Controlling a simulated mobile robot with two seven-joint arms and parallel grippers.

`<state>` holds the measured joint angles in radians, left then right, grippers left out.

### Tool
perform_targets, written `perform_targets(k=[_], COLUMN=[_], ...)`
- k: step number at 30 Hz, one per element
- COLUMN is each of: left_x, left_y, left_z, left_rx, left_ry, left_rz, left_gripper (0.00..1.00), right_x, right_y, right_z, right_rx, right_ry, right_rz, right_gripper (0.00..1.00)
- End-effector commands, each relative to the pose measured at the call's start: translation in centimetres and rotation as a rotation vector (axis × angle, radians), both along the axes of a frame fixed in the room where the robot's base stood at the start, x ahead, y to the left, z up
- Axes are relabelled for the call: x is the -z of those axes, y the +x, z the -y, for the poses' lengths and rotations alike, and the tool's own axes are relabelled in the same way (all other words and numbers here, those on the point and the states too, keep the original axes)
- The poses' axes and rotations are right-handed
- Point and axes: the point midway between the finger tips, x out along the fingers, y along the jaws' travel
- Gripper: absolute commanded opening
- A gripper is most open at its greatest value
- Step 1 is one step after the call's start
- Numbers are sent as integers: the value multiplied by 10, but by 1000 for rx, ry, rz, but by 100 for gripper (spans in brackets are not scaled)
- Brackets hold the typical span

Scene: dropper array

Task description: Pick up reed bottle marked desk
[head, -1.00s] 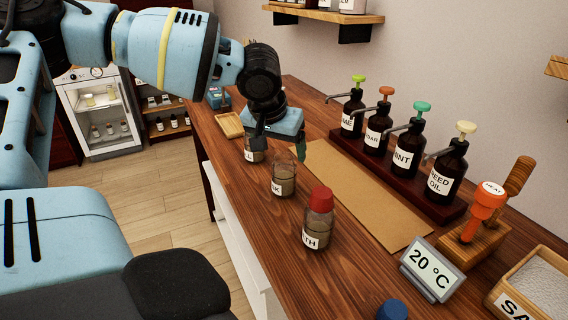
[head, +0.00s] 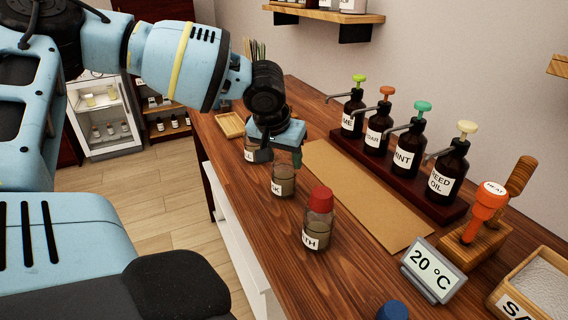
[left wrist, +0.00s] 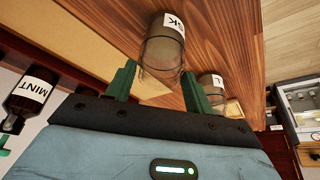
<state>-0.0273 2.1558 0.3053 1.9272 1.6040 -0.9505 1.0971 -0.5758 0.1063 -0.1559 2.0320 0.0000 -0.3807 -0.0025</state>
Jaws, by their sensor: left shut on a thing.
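The reed bottle marked desk (head: 283,184) is a clear glass bottle with grey-brown contents; only "SK" of its white label shows. It stands upright on the wooden counter, between its two neighbours. My left gripper (head: 286,160) is above it with green fingers pointing down, shut on its upper part, which is partly hidden. In the left wrist view the bottle (left wrist: 162,48) sits between the two green fingers (left wrist: 158,76). My right gripper is not in view.
A bottle ending in "LL" (head: 252,154) stands just behind; a red-capped bottle ending in "TH" (head: 318,226) stands in front. A brown mat (head: 365,195) lies to the right, before a rack of pump bottles (head: 440,205). A temperature display (head: 432,268) is nearer.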

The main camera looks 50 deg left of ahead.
Motion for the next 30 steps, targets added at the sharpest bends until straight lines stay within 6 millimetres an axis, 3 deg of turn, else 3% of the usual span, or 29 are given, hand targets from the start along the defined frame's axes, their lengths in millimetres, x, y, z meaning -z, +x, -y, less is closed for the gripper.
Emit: perform_targets(k=[17, 30], left_x=[-6, -38], left_y=[1, -4], left_z=[0, 0], left_rx=[0, 0], left_ry=[-1, -2], left_rz=[3, 3], left_gripper=[9, 9], right_x=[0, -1], right_y=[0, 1], right_z=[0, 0], right_rx=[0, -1], right_ry=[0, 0], right_rz=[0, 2], right_gripper=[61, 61])
